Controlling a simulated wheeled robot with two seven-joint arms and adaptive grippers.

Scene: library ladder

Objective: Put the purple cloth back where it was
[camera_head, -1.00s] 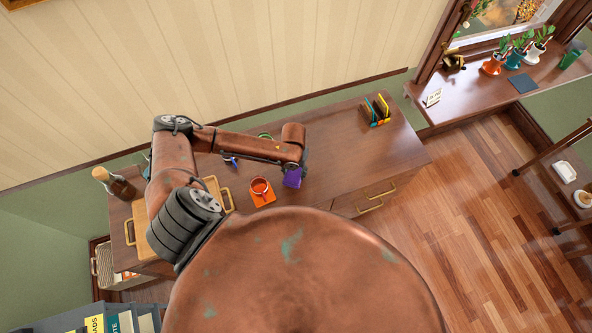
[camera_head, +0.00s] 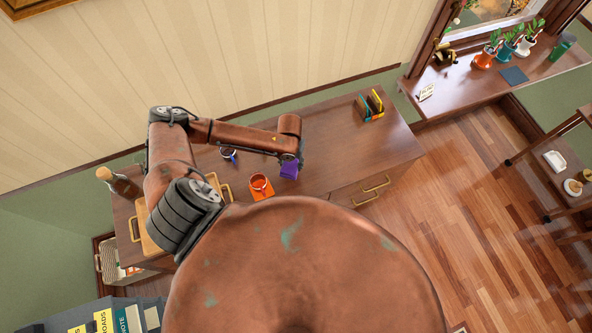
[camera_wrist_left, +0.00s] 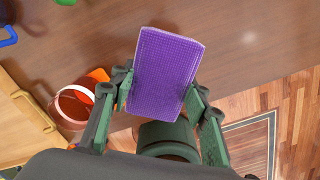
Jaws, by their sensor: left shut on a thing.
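The purple cloth (camera_head: 289,170) is a small ribbed rectangle, held at the end of my left arm over the wooden sideboard (camera_head: 335,150). In the left wrist view the cloth (camera_wrist_left: 165,72) sits between the two green-grey fingers of my left gripper (camera_wrist_left: 157,95), which is shut on it. In the head view the left gripper (camera_head: 292,160) hangs just right of the orange-red mug. I cannot tell the cloth's exact height above the top. My right gripper is not in view.
A red mug (camera_head: 260,182) stands on an orange coaster (camera_head: 263,195) left of the cloth. A holder with colored items (camera_head: 369,105) stands at the back right.

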